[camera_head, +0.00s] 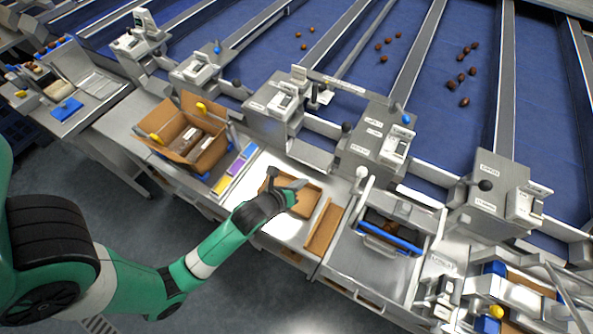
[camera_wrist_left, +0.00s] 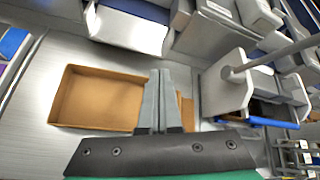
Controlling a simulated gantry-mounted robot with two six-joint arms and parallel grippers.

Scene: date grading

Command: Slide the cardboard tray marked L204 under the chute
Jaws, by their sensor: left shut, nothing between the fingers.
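A shallow, empty brown cardboard tray (camera_head: 312,204) lies on the bright steel bench; it also shows in the left wrist view (camera_wrist_left: 100,98). I cannot read a mark on it. My left gripper (camera_head: 297,187) is over the tray in the head view. In the left wrist view its two grey fingers (camera_wrist_left: 160,78) are together with nothing between them, at the tray's right end. Whether they touch the tray is unclear. A second brown cardboard piece (camera_head: 323,226) lies just right of the tray, partly hidden by the fingers in the wrist view. My right gripper is out of view.
An open cardboard box (camera_head: 165,118) with packs inside stands left, beside coloured cards (camera_head: 236,168). A metal frame with a blue-edged bin (camera_head: 390,240) stands right. Grey machine units (camera_head: 375,140) line the bench's back; blue lanes with dates lie beyond. Bare bench shows around the tray.

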